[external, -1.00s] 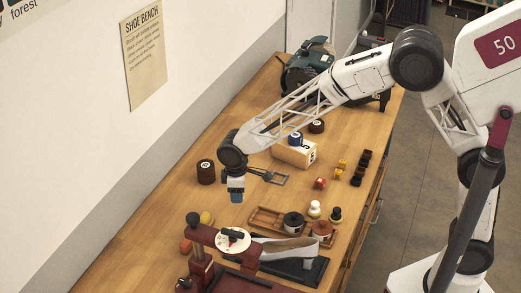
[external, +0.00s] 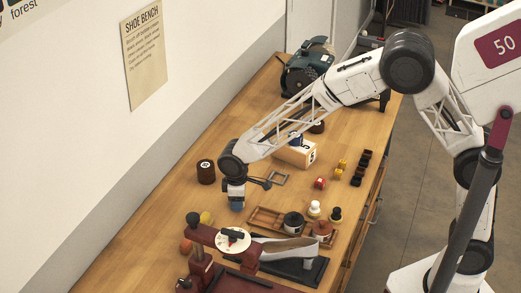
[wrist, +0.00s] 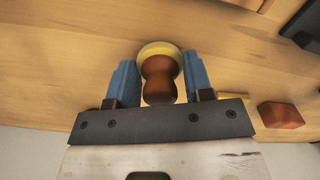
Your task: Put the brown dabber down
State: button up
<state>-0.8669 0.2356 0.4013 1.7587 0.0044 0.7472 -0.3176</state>
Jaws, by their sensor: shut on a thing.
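My gripper (external: 236,205) is low over the middle of the bench in the external view, left of the brown wooden tray (external: 265,216). In the wrist view its two blue fingers (wrist: 159,80) are closed on the brown dabber (wrist: 159,82). The dabber has a waisted brown handle and a pale yellow round pad at its far end. In the external view the dabber is hidden by the gripper. I cannot tell whether the pad touches the bench.
The tray holds a black jar (external: 293,223). A dark brown pot (external: 206,171) stands behind.

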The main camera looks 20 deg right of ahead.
jog(key=shift+f, duration=0.1)
jog(key=o, duration=0.9)
notch_tip(320, 180, up, 12)
jog(key=shift+r, duration=0.1)
dwell(0.9)
